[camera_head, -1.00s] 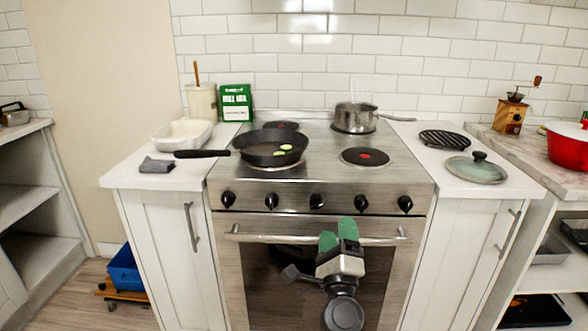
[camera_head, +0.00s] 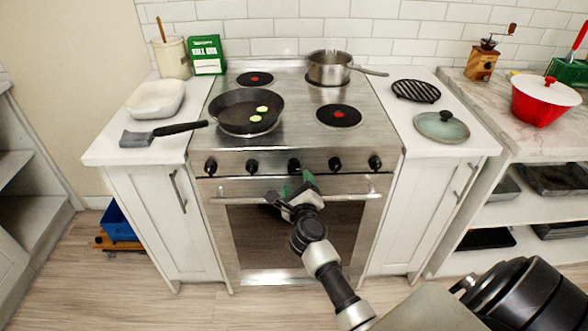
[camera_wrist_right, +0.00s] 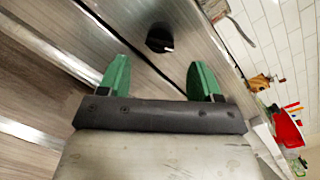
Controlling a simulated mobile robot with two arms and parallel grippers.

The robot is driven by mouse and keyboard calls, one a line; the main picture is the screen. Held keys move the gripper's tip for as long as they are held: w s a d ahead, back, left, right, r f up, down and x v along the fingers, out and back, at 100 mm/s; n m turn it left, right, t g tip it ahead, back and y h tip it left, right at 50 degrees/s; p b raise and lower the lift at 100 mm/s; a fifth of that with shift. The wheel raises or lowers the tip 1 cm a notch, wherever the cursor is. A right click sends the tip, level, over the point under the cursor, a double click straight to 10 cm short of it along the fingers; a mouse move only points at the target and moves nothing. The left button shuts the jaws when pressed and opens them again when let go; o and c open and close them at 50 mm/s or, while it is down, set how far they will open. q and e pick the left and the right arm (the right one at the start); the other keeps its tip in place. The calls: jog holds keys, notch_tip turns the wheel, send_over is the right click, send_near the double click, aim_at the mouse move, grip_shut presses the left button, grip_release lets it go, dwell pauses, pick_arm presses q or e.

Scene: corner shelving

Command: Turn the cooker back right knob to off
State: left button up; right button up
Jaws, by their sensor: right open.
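The stainless cooker (camera_head: 300,140) stands in the middle of the head view, with a row of several black knobs along its front. The middle knob (camera_head: 294,166) is just above my right gripper (camera_head: 297,185). That gripper is open and empty, its green fingers near the oven handle (camera_head: 350,194). In the right wrist view, a black knob (camera_wrist_right: 160,38) with a pale pointer mark lies ahead, between and beyond the fingertips (camera_wrist_right: 160,72), apart from them. Which knob serves the back right burner is not marked legibly. A steel saucepan (camera_head: 328,68) covers the back right burner. My left gripper is not in view.
A black pan (camera_head: 240,110) with yellowish slices sits front left, its handle over the left counter. The front right burner (camera_head: 339,115) is bare. A glass lid (camera_head: 441,126) and black trivet (camera_head: 416,91) lie on the right counter. The floor before the cooker is clear.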

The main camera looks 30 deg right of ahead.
aim_at(295, 169)
jog(key=x, duration=0.6)
jog(key=shift+b, duration=0.4)
jog(key=c, duration=0.9)
jog(key=shift+r+n+p, duration=0.2)
jog(key=shift+n+p, duration=0.3)
jog(key=shift+p, duration=0.15)
jog(key=n+p, duration=0.2)
jog(key=p, duration=0.1)
jog(key=n+p, duration=0.3)
jog(key=shift+r+g, duration=0.2)
jog(key=shift+g, duration=0.1)
jog(key=n+p, duration=0.2)
jog(key=shift+n, duration=0.4)
jog(key=shift+n+p, duration=0.9)
jog(key=shift+n, duration=0.4)
